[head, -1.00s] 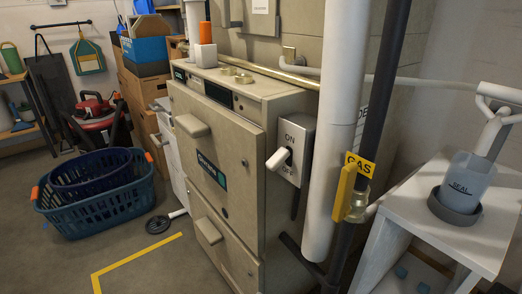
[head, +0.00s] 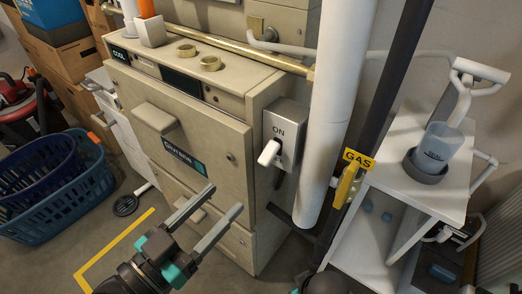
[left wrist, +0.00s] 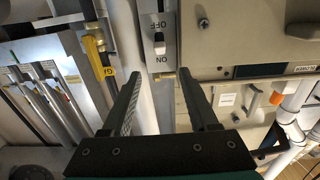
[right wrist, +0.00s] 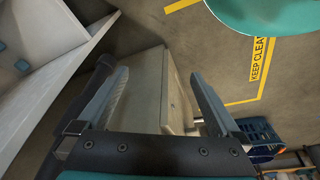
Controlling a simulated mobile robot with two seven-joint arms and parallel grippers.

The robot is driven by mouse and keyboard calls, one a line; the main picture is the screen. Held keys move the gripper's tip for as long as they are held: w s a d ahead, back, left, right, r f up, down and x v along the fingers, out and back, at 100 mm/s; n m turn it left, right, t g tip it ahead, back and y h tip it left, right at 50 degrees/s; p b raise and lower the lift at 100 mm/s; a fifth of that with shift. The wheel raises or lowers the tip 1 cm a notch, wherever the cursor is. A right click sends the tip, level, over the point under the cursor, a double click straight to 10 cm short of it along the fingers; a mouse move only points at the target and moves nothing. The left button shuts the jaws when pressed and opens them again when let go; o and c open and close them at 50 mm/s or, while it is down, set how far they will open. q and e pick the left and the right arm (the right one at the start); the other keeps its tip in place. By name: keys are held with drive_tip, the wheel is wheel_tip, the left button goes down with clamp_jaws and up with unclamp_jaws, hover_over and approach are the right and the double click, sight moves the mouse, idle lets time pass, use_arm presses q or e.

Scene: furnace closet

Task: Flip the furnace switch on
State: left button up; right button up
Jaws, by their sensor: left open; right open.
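The furnace switch is a grey plate (head: 290,125) on the side of the beige furnace (head: 190,120), marked ON at the top. Its white lever (head: 269,153) sticks out and slants down over the lower part of the plate in the head view. The left wrist view shows the lever (left wrist: 159,47) upside down, between OFF and ON, beyond the fingertips. My left gripper (head: 223,198) is open and empty, below and left of the switch, apart from it. My right gripper (right wrist: 158,74) is open and empty, pointing toward the lower furnace and floor.
A white vertical pipe (head: 331,110) and a dark gas pipe with a yellow valve handle (head: 346,187) stand right of the switch. A white shelf (head: 420,195) holds a cup (head: 439,147). A blue basket (head: 70,195) sits on the floor at left.

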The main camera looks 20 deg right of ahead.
sight(265, 156)
use_arm(q)
drive_tip(key=b+x, duration=0.3)
drive_tip(key=x, duration=0.8)
drive_tip(key=shift+w+d+b, duration=0.25)
drive_tip(key=shift+b, duration=0.05)
drive_tip(key=shift+b+x, duration=0.3)
drive_tip(key=shift+x, duration=0.75)
use_arm(e)
wheel_tip(265, 156, up, 9)
drive_tip(key=w+t, duration=0.1)
drive_tip(key=shift+w+a+t, duration=0.15)
drive_tip(key=shift+w+t, duration=0.15)
drive_tip(key=shift+w, duration=0.05)
use_arm(q)
clamp_jaws()
